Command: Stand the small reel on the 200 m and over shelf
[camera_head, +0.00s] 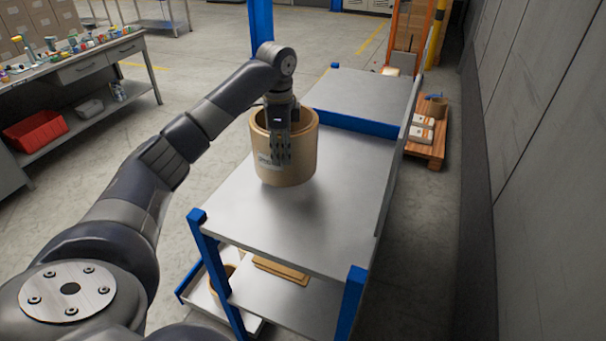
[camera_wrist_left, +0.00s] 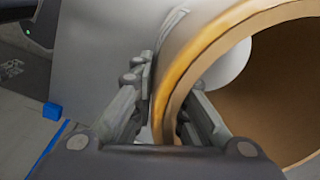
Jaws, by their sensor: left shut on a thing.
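A tan, hollow, cylindrical reel (camera_head: 301,160) stands upright at the left edge of the grey top shelf (camera_head: 300,225) of a blue-posted rack. I cannot tell whether it touches the shelf or hangs just above it. My left gripper (camera_head: 282,160) points down and is shut on the reel's near wall. In the left wrist view the fingers (camera_wrist_left: 168,115) straddle the wall (camera_wrist_left: 185,65), one inside the hollow and one outside. A pale label on the reel is too small to read. No shelf marking for 200 m and over is legible. My right gripper is not in view.
A lower shelf (camera_head: 310,305) holds flat tan pieces (camera_head: 281,270) and a partly hidden round tan item (camera_head: 228,279). Blue posts (camera_head: 349,305) rise at the front corners. A grey panel (camera_head: 396,160) borders the right side. The top shelf's front is clear.

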